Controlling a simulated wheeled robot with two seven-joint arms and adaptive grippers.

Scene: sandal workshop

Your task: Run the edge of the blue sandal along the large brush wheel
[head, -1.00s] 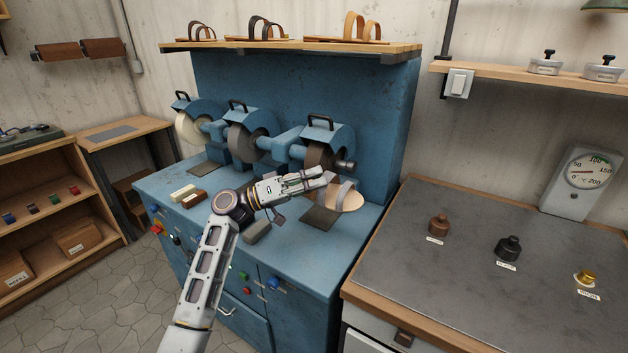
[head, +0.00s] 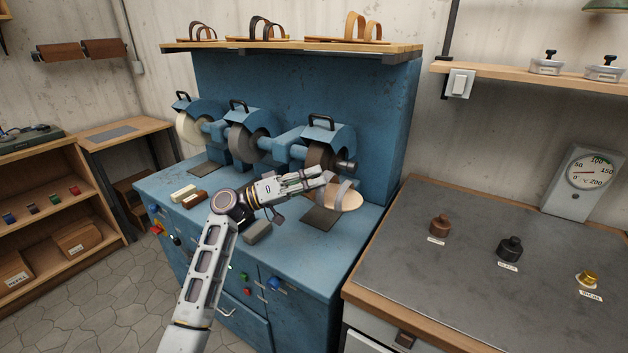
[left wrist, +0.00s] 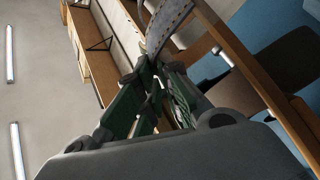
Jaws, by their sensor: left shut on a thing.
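The sandal (head: 352,201) has a tan sole and a blue-grey strap. My left gripper (head: 323,180) is shut on it, and the strap also shows between the fingers in the left wrist view (left wrist: 166,24). The sole is held above the blue bench, just below and in front of the rightmost wheel (head: 319,156), a brown one that looks like a brush. The gripper partly hides the gap, so I cannot tell whether sole and wheel touch. A grey wheel (head: 240,146) and a cream wheel (head: 192,128) stand further left. My right gripper is out of view.
The blue bench (head: 300,262) carries a dark pad (head: 319,218) under the sandal, pale and brown bars (head: 194,199) and a grey block (head: 257,232). A shelf (head: 300,49) with sandals hangs above.

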